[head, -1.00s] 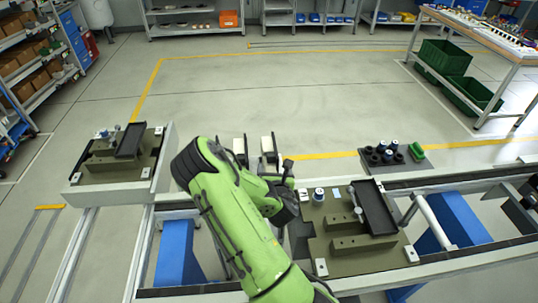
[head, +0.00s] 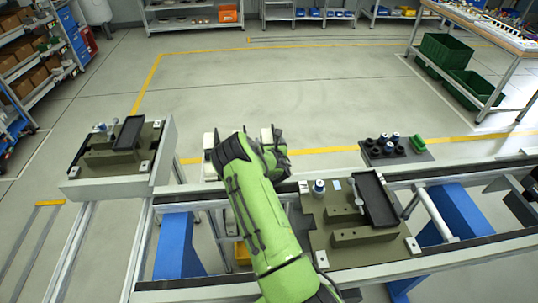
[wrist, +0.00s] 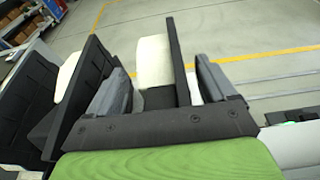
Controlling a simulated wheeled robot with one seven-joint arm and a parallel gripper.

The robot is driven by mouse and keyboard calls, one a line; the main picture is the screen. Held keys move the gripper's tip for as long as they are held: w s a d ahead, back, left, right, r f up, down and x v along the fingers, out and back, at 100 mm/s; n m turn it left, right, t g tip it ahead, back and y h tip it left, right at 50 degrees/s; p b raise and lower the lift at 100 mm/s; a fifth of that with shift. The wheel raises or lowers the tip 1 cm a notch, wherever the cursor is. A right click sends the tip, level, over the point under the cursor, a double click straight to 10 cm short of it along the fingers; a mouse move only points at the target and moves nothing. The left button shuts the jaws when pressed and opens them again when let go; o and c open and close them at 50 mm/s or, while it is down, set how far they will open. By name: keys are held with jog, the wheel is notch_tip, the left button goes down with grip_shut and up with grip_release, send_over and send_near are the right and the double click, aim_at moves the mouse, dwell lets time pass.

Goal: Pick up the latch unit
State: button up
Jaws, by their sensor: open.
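No part can be surely told as the latch unit. The right olive pallet (head: 322,232) carries a blue-and-white round piece (head: 319,187), a metal post (head: 359,203), a long black tray (head: 377,200) and olive blocks. The left olive pallet (head: 82,172) carries a similar black tray (head: 129,133) and a post (head: 103,129).
A dark plate (head: 408,157) behind the right pallet holds several blue-topped and black round parts and a green piece (head: 418,143). Conveyor rails (head: 450,245) run along the front. Green crates (head: 447,53) stand under a bench at right. The floor behind is clear.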

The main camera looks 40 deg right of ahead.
grip_shut()
dwell(0.5)
jog(key=shift+r, duration=0.15)
